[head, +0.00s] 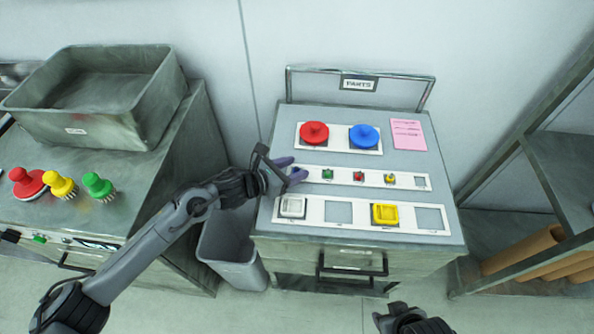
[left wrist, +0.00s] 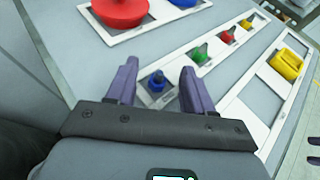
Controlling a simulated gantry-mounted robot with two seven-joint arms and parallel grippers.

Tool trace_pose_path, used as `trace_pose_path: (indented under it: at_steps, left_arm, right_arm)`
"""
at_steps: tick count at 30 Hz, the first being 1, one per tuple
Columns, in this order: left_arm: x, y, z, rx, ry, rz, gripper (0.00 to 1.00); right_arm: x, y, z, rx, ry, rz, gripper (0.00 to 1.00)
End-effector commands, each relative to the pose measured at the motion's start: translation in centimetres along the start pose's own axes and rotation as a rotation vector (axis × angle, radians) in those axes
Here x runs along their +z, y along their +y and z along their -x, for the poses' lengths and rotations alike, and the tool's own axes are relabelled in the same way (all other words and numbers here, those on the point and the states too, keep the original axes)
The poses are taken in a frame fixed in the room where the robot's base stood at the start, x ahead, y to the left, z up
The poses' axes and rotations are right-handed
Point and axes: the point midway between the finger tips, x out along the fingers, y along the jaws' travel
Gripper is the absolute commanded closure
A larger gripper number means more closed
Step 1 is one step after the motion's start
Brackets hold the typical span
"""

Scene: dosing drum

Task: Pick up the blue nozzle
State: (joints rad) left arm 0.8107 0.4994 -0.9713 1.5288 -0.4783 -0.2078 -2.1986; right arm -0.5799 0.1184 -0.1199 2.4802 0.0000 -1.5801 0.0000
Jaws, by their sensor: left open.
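The blue nozzle (left wrist: 157,82) is small and stands in the end slot of the narrow white strip (left wrist: 228,48) on the parts cart. In the left wrist view it lies between the two purple fingers of my left gripper (left wrist: 157,80), which are open and apart from it. In the head view my left gripper (head: 296,174) is over the left end of the strip and mostly hides the nozzle. Green (head: 327,174), red (head: 359,176) and yellow (head: 390,178) nozzles stand further right in the same strip. My right gripper is at the bottom edge of the head view, its fingers not clearly shown.
A red lid (head: 314,133) and a blue lid (head: 364,136) sit behind the strip. In front, a white tray (head: 292,207) and a yellow tray (head: 385,214) sit in a wider panel. A grey bin (head: 232,252) stands left of the cart. A pink note (head: 408,134) lies at back right.

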Motion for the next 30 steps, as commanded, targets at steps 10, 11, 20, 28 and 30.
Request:
trace_pose_path:
  at_steps: [10,11,20,28,30]
  left_arm:
    - [0.03,0.01,-0.17,0.0,0.0,0.0,0.6]
    - [0.03,0.01,-0.16,0.0,0.0,0.0,0.65]
    - [0.03,0.01,-0.15,0.0,0.0,0.0,1.0]
    - [0.31,0.03,-0.04,0.0,-0.001,0.0,1.0]
    - [0.79,0.05,0.15,0.001,-0.002,-0.001,1.0]
  right_arm:
    - [0.02,0.0,-0.02,0.0,0.0,0.0,0.57]
    - [0.02,-0.01,-0.02,0.0,0.0,0.0,0.57]
    - [0.04,0.02,-0.02,0.001,-0.001,0.002,0.57]
    - [0.03,0.05,0.05,0.002,-0.001,0.003,0.57]
    - [-0.01,0.05,0.17,0.002,-0.001,0.003,0.57]
